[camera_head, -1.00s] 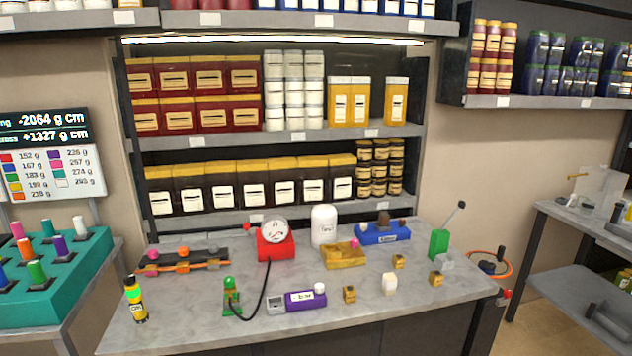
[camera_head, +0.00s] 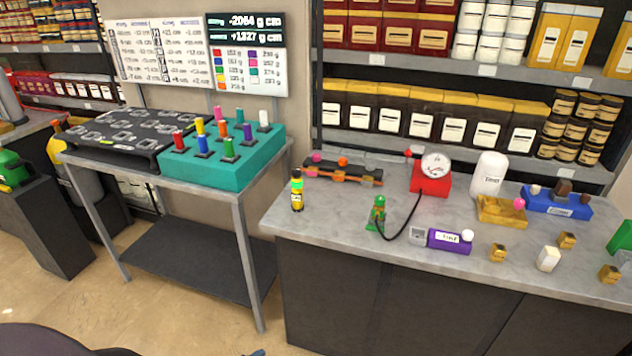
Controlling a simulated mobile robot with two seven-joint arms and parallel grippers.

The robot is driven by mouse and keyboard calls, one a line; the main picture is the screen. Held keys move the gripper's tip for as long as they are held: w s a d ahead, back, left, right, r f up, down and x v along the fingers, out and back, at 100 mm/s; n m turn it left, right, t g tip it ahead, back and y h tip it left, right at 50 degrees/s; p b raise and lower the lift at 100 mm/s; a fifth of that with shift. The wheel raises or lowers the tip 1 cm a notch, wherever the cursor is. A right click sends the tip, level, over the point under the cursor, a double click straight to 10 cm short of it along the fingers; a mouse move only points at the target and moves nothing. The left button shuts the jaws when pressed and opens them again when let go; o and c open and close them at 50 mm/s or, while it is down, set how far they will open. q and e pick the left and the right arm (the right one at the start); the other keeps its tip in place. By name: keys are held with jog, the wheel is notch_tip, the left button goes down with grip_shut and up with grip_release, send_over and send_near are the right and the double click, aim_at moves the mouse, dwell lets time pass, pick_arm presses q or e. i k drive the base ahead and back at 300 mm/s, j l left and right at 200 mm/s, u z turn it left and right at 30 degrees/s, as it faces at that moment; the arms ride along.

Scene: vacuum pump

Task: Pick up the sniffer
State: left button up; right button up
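No label marks the sniffer, so I cannot tell for sure which object it is. A small green handheld device (camera_head: 377,213) stands on the marble-look worktop (camera_head: 330,222). A black cable (camera_head: 404,222) runs from it to a red box with a round dial gauge (camera_head: 431,174). A yellow and black bottle with a green band (camera_head: 297,190) stands upright at the left of the worktop. A purple device with a label and a white knob (camera_head: 449,239) lies to the right of the green device. Neither of my grippers is in view.
A white bottle (camera_head: 489,174), a yellow tray (camera_head: 500,210), a blue block (camera_head: 555,202) and small brass blocks (camera_head: 567,240) stand further right. A teal rack with coloured pegs (camera_head: 221,159) is on a separate table at left. Floor (camera_head: 190,310) shows in front.

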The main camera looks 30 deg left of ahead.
aim_at(298, 205)
jog(key=j+u, duration=0.1)
jog(key=u, duration=0.3)
jog(key=i+u, duration=0.1)
jog(key=u, duration=0.25)
jog(key=i+u, duration=0.1)
jog(key=u, duration=0.3)
jog(key=j+u, duration=0.1)
jog(key=u, duration=0.3)
jog(key=i+l+u, duration=0.1)
jog(key=i+u, duration=0.15)
jog(key=i+l+u, duration=0.25)
jog(key=i+j, duration=0.05)
jog(key=j, duration=0.05)
